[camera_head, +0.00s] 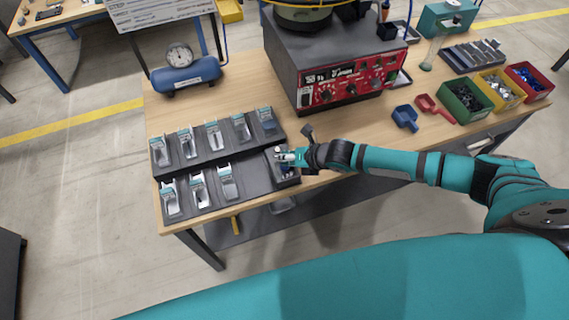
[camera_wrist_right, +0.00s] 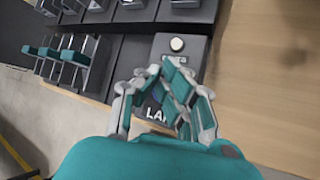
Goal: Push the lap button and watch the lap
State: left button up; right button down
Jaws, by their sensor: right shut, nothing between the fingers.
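A small dark grey box (camera_head: 287,176) stands at the right end of the front rack on the workbench. In the right wrist view the box (camera_wrist_right: 199,48) has a pale round button or lamp (camera_wrist_right: 177,44) on top; I cannot tell which. Below it is a dark label with white letters "LA" (camera_wrist_right: 155,112), partly covered by my fingers. My right gripper (camera_head: 290,157) is over this box, shut and empty. In the wrist view its fingertips (camera_wrist_right: 154,76) are over the middle of the box; contact cannot be told. My left gripper is not in view.
Two dark racks (camera_head: 216,158) with several metal chutes lie left of the box. A bowl feeder with a red control panel (camera_head: 352,84) stands behind. A blue tank with a gauge (camera_head: 186,75) is back left. Blue and red scoops (camera_head: 405,117) and parts bins (camera_head: 466,100) are to the right.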

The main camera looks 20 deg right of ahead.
jog(key=shift+r+p, duration=0.55)
jog(key=shift+r, duration=0.15)
notch_tip(320, 180, up, 5)
jog(key=p, duration=0.4)
jog(key=shift+r+p, duration=0.1)
jog(key=shift+p, duration=0.3)
